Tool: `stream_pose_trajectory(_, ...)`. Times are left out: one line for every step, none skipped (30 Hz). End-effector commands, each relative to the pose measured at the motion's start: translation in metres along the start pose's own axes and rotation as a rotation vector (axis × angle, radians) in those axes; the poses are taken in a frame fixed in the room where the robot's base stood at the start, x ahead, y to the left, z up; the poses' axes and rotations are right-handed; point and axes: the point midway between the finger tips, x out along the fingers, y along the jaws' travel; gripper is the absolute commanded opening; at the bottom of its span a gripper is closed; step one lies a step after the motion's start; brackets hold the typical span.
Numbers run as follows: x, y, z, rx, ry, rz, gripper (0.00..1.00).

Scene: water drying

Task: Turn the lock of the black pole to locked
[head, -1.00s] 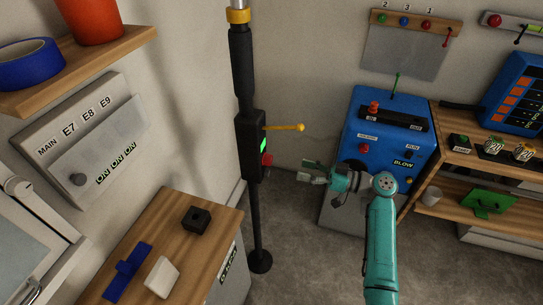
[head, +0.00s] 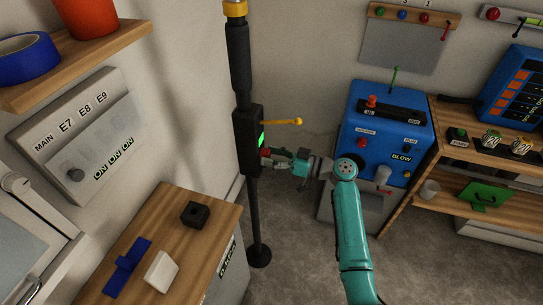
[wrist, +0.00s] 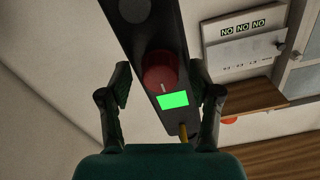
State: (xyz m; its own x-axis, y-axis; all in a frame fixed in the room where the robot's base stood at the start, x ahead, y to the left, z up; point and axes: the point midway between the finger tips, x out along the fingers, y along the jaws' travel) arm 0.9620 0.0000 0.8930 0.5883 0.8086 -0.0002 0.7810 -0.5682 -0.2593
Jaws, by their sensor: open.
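The black pole (head: 255,215) stands upright by the wall, with a black lock box (head: 241,142) on its middle. The box carries a green lit panel (head: 261,140) and a yellow lever (head: 285,122) sticking out to the right. A red knob (wrist: 160,72) with a pale mark on its face sits beside the green panel (wrist: 174,100) in the wrist view. My gripper (head: 274,157) is at the box's right side in the head view, open, and mostly hides the knob there. In the wrist view its fingers (wrist: 164,82) stand either side of the knob, with visible gaps.
A wooden-topped cabinet (head: 207,225) with a black block, a blue piece and a white piece stands at left. A blue machine (head: 360,120) stands behind my arm. A shelf unit (head: 430,160) is at right. Grey floor (head: 300,255) is clear between.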

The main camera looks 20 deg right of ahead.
Motion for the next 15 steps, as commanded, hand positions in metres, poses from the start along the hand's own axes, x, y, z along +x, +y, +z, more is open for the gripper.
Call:
stream_pose_trajectory(0.0001, 0.0000, 0.0000, 0.000, 0.000, 0.000, 0.63)
stream_pose_trajectory(0.0000, 0.0000, 0.0000, 0.000, 0.000, 0.000, 0.63)
stream_pose_trajectory(0.0000, 0.0000, 0.0000, 0.000, 0.000, 0.000, 0.63)
stream_pose_trajectory(0.0000, 0.0000, 0.0000, 0.000, 0.000, 0.000, 0.63)
stream_pose_trajectory(-0.0001, 0.0000, 0.0000, 0.000, 0.000, 0.000, 0.63)
stream_pose_trajectory(-0.0001, 0.0000, 0.0000, 0.000, 0.000, 0.000, 0.53)
stream_pose_trajectory(-0.0001, 0.0000, 0.0000, 0.000, 0.000, 0.000, 0.46)
stream_pose_trajectory(-0.0001, 0.0000, 0.0000, 0.000, 0.000, 0.000, 0.38)
stream_pose_trajectory(-0.0002, 0.0000, 0.0000, 0.000, 0.000, 0.000, 0.28)
stream_pose_trajectory(-0.0002, 0.0000, 0.0000, 0.000, 0.000, 0.000, 0.21)
stream_pose_trajectory(-0.0002, 0.0000, 0.0000, 0.000, 0.000, 0.000, 0.13)
stream_pose_trajectory(-0.0002, 0.0000, 0.0000, 0.000, 0.000, 0.000, 0.03)
stream_pose_trajectory(-0.0002, 0.0000, 0.0000, 0.000, 0.000, 0.000, 0.03)
stream_pose_trajectory(-0.0002, 0.0000, 0.0000, 0.000, 0.000, 0.000, 0.03)
stream_pose_trajectory(-0.0002, 0.0000, 0.0000, 0.001, 0.000, 0.000, 0.03)
